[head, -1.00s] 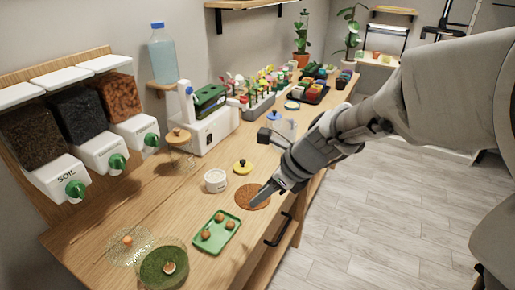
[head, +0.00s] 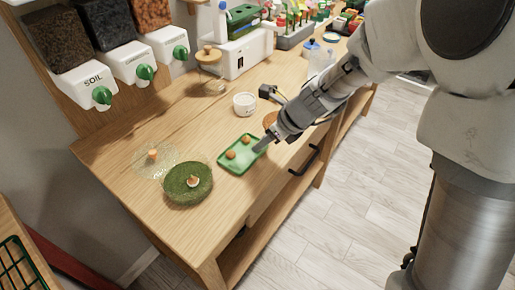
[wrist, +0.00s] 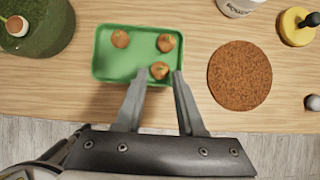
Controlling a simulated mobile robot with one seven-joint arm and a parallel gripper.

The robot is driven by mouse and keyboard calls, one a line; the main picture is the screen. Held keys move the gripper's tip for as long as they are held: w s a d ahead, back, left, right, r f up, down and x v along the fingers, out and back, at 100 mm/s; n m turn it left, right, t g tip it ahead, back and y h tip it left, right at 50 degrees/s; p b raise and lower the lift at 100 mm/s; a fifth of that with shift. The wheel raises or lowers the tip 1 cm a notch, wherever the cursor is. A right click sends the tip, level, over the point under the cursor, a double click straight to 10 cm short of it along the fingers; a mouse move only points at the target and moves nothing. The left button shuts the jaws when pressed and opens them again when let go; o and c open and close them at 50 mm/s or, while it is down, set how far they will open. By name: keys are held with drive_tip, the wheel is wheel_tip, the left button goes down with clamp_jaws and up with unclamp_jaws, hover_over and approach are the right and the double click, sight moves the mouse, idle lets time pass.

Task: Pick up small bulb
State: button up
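Three brown bulbs lie on a green tray (head: 238,166). In the wrist view they are the left bulb (wrist: 120,38), the right bulb (wrist: 165,42) and the near bulb (wrist: 159,70); they look similar in size. In the head view only two bulbs (head: 231,155) show clearly, and my gripper (head: 262,146) hides the third. My gripper (wrist: 159,77) is open above the tray's near edge. The near bulb appears between its fingertips, with gaps on both sides.
A clear glass lid or dish with an orange-brown knob (head: 152,154) lies left of the tray. A white pot (head: 244,104) and a brown round mat (wrist: 240,82) are nearby. Soil dispensers (head: 90,85) line the wall. The bench's front edge is close to the tray.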

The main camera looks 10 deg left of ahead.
drive_tip(key=shift+x, duration=0.95)
clamp_jaws()
drive_tip(key=shift+r, duration=0.15)
wheel_tip(320, 180, up, 4)
drive_tip(key=shift+r+p, duration=0.15)
drive_tip(key=shift+p, duration=1.05)
drive_tip(key=w+d+r+p, duration=0.1)
drive_tip(key=d+r+p, duration=0.1)
drive_tip(key=d+r, duration=0.4)
drive_tip(key=d, duration=0.5)
drive_tip(key=shift+d+r, duration=0.25)
drive_tip(key=shift+d, duration=0.1)
drive_tip(key=shift+w, duration=0.1)
